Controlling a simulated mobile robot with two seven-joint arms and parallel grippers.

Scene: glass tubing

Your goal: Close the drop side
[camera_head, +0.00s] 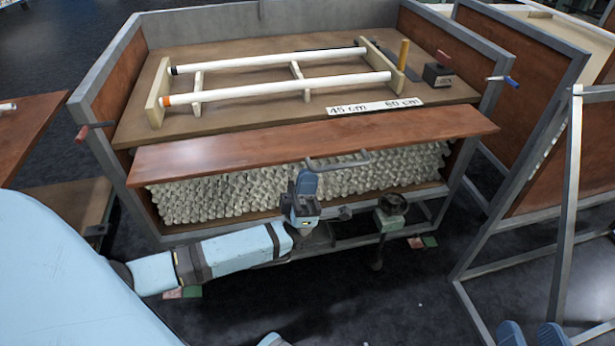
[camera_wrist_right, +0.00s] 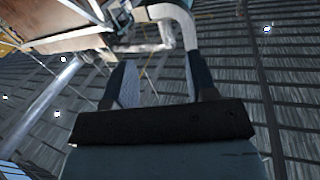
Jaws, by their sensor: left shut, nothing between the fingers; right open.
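The drop side is a red-brown panel (camera_head: 310,140) along the near side of the metal-framed crate (camera_head: 120,165). It slants outward, and stacked pale tube ends (camera_head: 200,198) show in the gap below it. Its grey bar handle (camera_head: 340,163) is at the front edge. My left gripper (camera_head: 307,184) is shut and empty, just below the handle's left end; I cannot tell whether it touches. My right gripper (camera_head: 532,334) is open at the bottom right edge, apart from the panel. In the right wrist view its fingers (camera_wrist_right: 162,85) are spread, with a grey bent bar (camera_wrist_right: 178,20) beyond them.
A red-handled latch (camera_head: 93,129) is on the crate's left post and a blue-handled one (camera_head: 503,80) on the right. White tubes (camera_head: 290,89) lie on a wooden rack on top. A leaning metal frame (camera_head: 570,180) stands at right.

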